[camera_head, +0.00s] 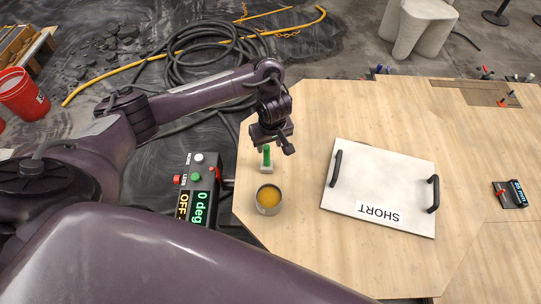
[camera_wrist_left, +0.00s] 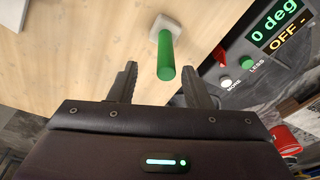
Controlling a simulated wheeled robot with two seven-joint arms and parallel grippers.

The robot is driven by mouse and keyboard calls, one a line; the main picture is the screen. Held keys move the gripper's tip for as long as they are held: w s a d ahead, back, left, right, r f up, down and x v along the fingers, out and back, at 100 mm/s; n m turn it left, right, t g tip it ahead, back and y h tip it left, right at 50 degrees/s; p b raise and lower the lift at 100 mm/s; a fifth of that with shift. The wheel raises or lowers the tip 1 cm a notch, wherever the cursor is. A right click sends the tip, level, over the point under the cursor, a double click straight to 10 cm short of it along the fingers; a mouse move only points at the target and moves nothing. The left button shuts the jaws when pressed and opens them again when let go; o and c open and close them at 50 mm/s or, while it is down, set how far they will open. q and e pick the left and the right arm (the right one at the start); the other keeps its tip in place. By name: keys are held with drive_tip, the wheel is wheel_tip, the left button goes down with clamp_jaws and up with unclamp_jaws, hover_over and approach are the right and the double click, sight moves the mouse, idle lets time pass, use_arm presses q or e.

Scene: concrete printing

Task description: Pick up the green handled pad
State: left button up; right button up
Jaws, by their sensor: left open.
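The green handled pad (camera_head: 266,160) stands on the wooden table, near its left edge, with its green handle up and a pale base. In the left wrist view the green handle (camera_wrist_left: 166,56) points toward my gripper, in front of the gap between the fingers, and the pale base lies beyond it. My left gripper (camera_head: 270,137) is just behind and above the pad in the head view. It is open and empty, with its two dark fingers (camera_wrist_left: 160,82) apart. My right gripper is in neither view.
A can of yellow-brown contents (camera_head: 268,200) stands close in front of the pad. A white board marked SHORT (camera_head: 380,187) with two black handles lies to the right. A control box (camera_head: 198,188) with buttons and a display is left of the table (camera_head: 300,240).

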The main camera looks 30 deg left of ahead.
sight(266, 155)
use_arm(q)
drive_tip(key=shift+s+f+b, duration=0.15)
drive_tip(key=shift+f+b, duration=0.2)
drive_tip(key=shift+f, duration=0.2)
drive_tip(key=shift+s+f+b, duration=0.15)
drive_tip(key=shift+f+b, duration=0.2)
drive_tip(key=shift+f, duration=0.2)
drive_tip(key=shift+w+a+f, duration=0.1)
drive_tip(key=shift+a+f, duration=0.1)
drive_tip(key=shift+f, duration=0.1)
drive_tip(key=f, duration=0.4)
drive_tip(key=shift+w+a+f, duration=0.2)
drive_tip(key=shift+a+f, duration=0.1)
drive_tip(key=shift+a, duration=0.1)
drive_tip(key=c, duration=0.8)
clamp_jaws()
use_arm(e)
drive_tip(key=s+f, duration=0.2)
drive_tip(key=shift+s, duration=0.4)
use_arm(q)
drive_tip(key=shift+r, duration=0.1)
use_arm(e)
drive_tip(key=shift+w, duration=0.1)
